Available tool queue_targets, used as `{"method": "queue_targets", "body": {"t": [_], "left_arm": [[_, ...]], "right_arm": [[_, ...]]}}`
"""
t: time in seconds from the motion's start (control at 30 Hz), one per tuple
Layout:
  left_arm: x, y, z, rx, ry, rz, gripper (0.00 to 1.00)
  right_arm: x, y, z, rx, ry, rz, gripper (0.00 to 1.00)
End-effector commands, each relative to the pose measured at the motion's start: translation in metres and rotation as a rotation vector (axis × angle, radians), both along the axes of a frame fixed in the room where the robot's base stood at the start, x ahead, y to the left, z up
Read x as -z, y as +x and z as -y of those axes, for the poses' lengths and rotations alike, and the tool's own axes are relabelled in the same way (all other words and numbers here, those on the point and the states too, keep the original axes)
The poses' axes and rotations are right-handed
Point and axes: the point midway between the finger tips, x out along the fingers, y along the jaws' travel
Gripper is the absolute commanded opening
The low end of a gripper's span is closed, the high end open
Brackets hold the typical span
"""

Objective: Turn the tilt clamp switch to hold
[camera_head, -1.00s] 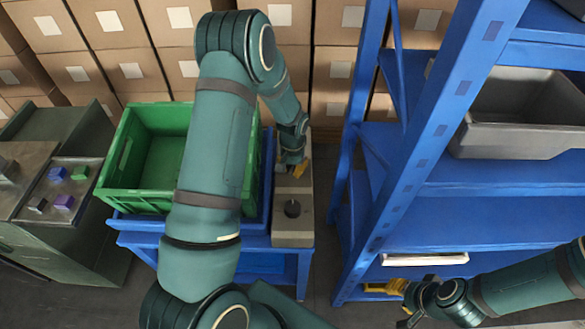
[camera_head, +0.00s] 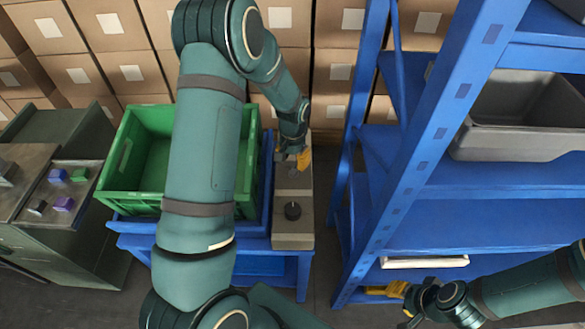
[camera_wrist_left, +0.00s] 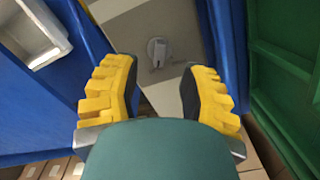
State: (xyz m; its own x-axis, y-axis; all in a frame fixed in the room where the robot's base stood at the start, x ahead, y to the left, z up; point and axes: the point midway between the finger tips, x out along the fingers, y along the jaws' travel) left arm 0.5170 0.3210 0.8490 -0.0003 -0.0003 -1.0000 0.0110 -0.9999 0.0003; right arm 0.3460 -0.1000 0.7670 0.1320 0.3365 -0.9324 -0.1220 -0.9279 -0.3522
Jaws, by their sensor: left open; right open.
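A narrow beige-grey control box (camera_head: 293,235) stands at the right side of the blue table, with a round black knob (camera_head: 292,210) on its near part. My left gripper (camera_head: 301,159) is above the far part of this box, with nothing between its fingers. In the left wrist view its yellow fingers (camera_wrist_left: 160,90) are spread apart. A small light-grey switch (camera_wrist_left: 158,48) shows beyond the fingertips, apart from them. Its labels are too small to read. My right gripper (camera_head: 390,290) is open and empty by the blue shelf, far from the box.
A green crate (camera_head: 113,165) stands on the blue table, left of the box and partly behind my left arm. A blue shelf rack (camera_head: 450,175) with a grey bin (camera_head: 515,143) is on the right. Stacked cartons (camera_head: 335,60) line the back. A cabinet with coloured blocks is at left.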

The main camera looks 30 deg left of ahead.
Motion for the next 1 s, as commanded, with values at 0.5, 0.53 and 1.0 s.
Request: {"method": "queue_targets", "body": {"t": [0.5,0.53,1.0], "left_arm": [[-0.065,-0.001,0.0,0.001,-0.001,-0.002,0.42],[-0.066,-0.001,0.0,0.001,-0.001,-0.002,0.42],[-0.065,-0.001,0.0,0.001,0.0,-0.002,0.42]], "right_arm": [[0.0,0.0,0.0,0.0,0.0,0.0,0.36],[0.0,0.0,0.0,0.0,0.0,0.0,0.36],[0.0,0.0,0.0,0.0,0.0,0.0,0.36]]}}
